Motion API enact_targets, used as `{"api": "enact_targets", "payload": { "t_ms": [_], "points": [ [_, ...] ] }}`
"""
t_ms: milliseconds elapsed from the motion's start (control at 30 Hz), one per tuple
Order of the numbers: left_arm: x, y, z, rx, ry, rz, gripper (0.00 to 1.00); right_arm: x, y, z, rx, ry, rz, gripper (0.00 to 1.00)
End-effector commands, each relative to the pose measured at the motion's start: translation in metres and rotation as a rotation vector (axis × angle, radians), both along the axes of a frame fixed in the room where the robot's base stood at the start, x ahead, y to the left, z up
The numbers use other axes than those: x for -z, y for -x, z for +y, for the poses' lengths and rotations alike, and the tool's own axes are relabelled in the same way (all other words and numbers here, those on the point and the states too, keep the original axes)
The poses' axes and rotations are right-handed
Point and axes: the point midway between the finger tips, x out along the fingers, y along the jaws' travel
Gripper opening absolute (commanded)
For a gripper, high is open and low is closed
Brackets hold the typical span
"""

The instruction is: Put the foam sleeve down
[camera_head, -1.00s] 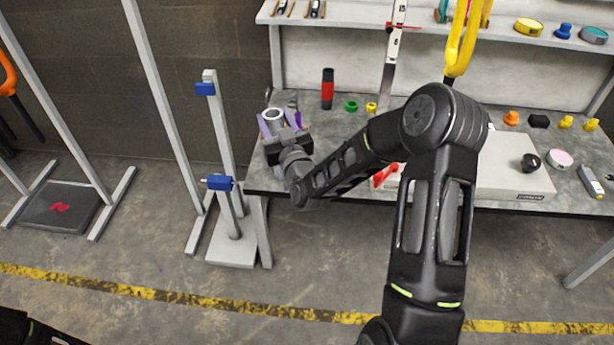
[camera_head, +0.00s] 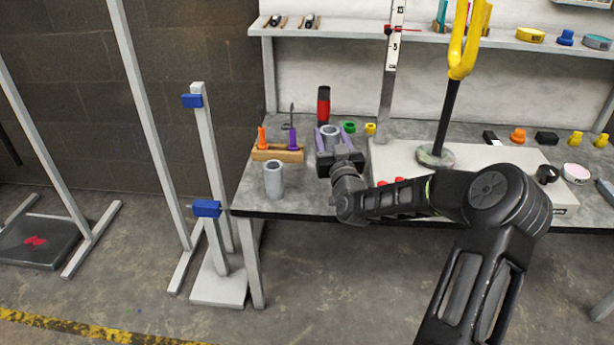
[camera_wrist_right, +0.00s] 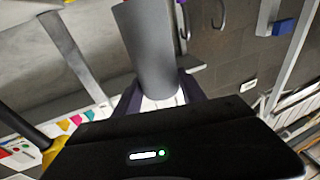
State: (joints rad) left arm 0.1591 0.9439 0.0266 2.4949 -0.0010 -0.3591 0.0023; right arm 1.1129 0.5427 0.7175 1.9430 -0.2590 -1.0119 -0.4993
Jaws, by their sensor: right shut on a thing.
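My right gripper (camera_head: 333,144) is over the left part of the bench, with purple fingers on either side of a grey foam sleeve (camera_head: 331,132). It is shut on this sleeve, which is upright with its open end up. In the right wrist view the held sleeve (camera_wrist_right: 150,45) is a plain grey cylinder between the fingers (camera_wrist_right: 160,95). Its lower end is hidden in the head view, so I cannot tell whether it touches the bench. A second grey sleeve (camera_head: 273,181) stands upright near the bench's left front edge. My left gripper is out of view.
A wooden rack (camera_head: 278,154) with orange- and purple-handled tools is left of the gripper. A red-and-black cylinder (camera_head: 323,105) stands behind it. A pale panel (camera_head: 480,160) lies right. Bare bench (camera_head: 305,200) shows in front. A blue-clamped stand (camera_head: 205,150) is beyond the left edge.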

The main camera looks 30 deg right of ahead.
Motion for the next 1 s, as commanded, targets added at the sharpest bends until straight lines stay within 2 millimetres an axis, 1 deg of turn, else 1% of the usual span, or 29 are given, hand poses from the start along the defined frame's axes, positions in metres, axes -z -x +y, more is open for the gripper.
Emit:
{"api": "enact_targets", "payload": {
  "t_ms": [300,400,667,733,1000],
  "points": [
    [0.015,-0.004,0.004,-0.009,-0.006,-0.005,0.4,0.054,0.0,0.0,0.001,-0.004,0.002,0.03],
    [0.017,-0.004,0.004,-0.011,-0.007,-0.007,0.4,0.061,0.0,0.0,0.001,-0.002,0.0,0.03],
    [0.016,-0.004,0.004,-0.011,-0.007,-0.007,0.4,0.061,0.0,0.0,0.001,0.0,0.0,0.03],
    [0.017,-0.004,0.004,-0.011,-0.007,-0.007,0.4,0.064,0.0,0.0,0.001,-0.001,0.0,0.03],
    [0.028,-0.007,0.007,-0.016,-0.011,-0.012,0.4,0.098,0.0,0.0,0.001,-0.003,0.001,0.03]
  ]
}}
